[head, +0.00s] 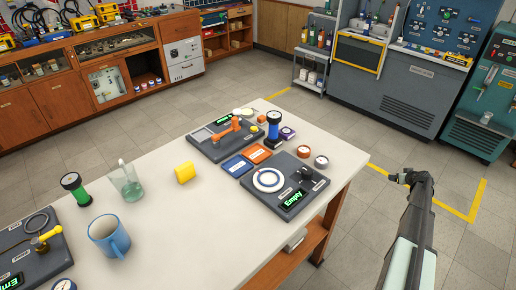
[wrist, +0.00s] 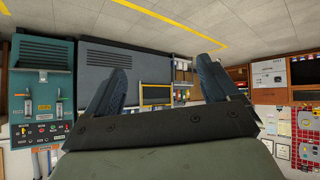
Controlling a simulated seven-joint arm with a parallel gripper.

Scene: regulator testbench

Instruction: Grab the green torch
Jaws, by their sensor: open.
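The green torch (head: 76,189), green with a black head and base, stands slightly tilted in the picture on the left part of the white table (head: 190,225) in the head view. It is beside a glass beaker and behind a blue mug. My gripper (head: 402,178) is past the table's right edge, over the floor, far to the right of the torch. In the wrist view my gripper (wrist: 164,82) has its two fingers spread apart with nothing between them. The torch does not show in the wrist view.
A blue torch (head: 273,130) stands among dark test panels at the table's right. A dark panel (head: 25,250) lies front left. Bare table lies in the middle.

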